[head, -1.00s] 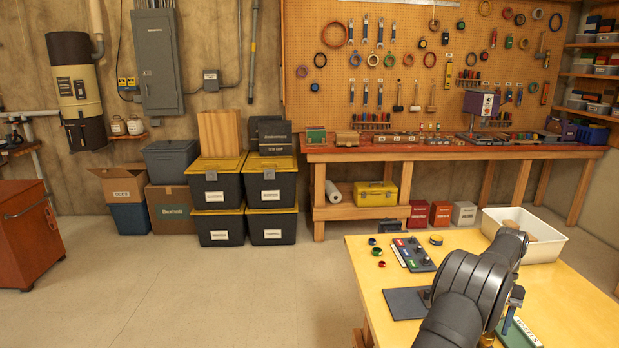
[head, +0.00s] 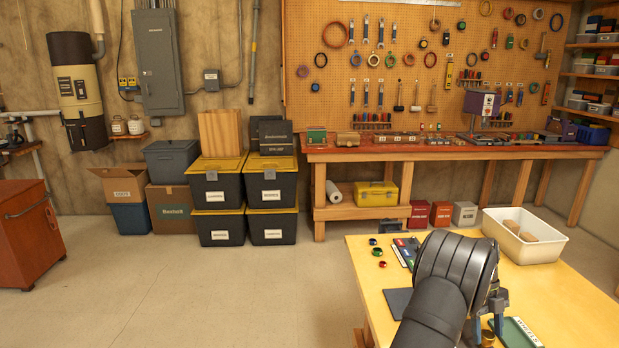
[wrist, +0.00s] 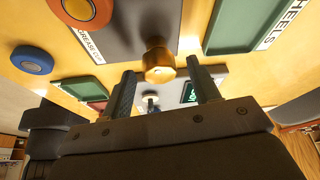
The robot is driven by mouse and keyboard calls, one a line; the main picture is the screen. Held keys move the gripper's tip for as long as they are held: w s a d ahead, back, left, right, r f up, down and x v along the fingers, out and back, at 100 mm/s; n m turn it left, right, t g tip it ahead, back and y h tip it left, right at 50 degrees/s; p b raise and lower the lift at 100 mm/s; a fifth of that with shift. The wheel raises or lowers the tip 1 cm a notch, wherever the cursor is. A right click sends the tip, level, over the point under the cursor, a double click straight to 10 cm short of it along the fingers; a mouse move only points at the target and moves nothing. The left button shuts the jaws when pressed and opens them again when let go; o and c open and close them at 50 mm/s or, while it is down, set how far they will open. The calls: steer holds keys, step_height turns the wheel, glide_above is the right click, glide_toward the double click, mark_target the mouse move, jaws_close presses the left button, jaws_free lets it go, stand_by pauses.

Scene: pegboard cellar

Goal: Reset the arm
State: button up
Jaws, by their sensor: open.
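My gripper (head: 486,322) hangs over the right part of the yellow table, below my bulky dark arm links. Its two fingers are apart and also show in the wrist view (wrist: 160,78). A brass, knob-like piece (wrist: 158,62) appears between and just beyond the fingertips in the wrist view. I cannot tell whether a finger touches it. A brass piece (head: 487,337) also shows low beside the gripper in the head view. The arm hides part of the table.
A green tray (head: 520,333) with a label lies right of the gripper. A grey pad (head: 397,301) and a partly hidden panel (head: 405,250) lie left. A white bin (head: 541,252) holding brown pieces stands behind. Small coloured round pieces (head: 377,252) sit at the table's left.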

steer(key=n+h, duration=0.1)
steer(key=n, duration=0.3)
steer(key=shift+a, duration=0.15)
steer(key=n, duration=0.2)
steer(key=n+t+h, duration=0.1)
steer(key=n, duration=0.1)
steer(key=shift+s+t+h, duration=0.15)
steer(key=shift+t+h, duration=0.15)
steer(key=n+t, duration=0.1)
steer(key=n, duration=0.2)
steer(key=shift+a, duration=0.1)
steer(key=shift+s+n+t+h, duration=0.15)
steer(key=shift+n+t, duration=0.3)
steer(key=shift+n, duration=0.7)
steer(key=shift+n+t+h, duration=0.25)
steer(key=shift+n+t, duration=0.2)
steer(key=shift+n, duration=0.7)
